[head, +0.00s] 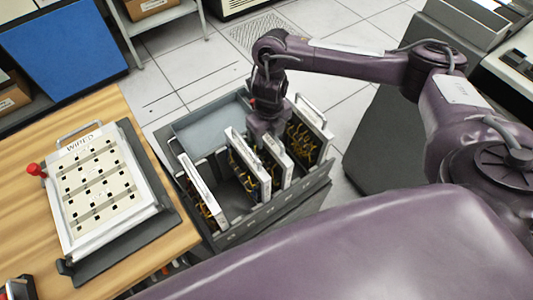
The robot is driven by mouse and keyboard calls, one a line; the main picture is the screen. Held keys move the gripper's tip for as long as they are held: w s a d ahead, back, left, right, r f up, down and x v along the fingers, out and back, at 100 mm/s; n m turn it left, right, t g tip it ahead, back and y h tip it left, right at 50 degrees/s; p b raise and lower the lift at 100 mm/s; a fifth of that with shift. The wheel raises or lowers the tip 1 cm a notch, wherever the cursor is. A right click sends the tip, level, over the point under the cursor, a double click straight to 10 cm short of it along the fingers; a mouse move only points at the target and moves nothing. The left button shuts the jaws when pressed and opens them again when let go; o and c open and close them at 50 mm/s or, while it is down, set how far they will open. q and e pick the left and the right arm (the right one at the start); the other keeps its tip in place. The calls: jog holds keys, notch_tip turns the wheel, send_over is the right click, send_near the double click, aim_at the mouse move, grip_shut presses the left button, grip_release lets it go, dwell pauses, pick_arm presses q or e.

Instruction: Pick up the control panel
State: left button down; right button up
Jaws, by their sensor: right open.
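Several control panels stand upright in a grey slotted rack (255,226), with yellow wiring showing on their faces. One panel (202,190) is at the rack's left, one panel (248,165) is in the middle, one panel (276,160) is beside it, and one panel (310,132) is at the right. My right gripper (268,135) points down over the rack, by the tops of the two middle panels. It is open; its fingertips are largely hidden, and I cannot tell whether they touch a panel. My left gripper is not in view.
A panel marked WIRED (98,185) lies in a dark holder with a red knob (34,169) on the wooden table (118,105) at left. A grey tray (212,122) is behind the panels. Dark cabinets (385,140) stand at right. Tiled floor is clear behind the rack.

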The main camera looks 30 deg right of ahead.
grip_shut()
dwell(0.3)
dwell(1.1)
jog(key=shift+w+r, duration=0.15)
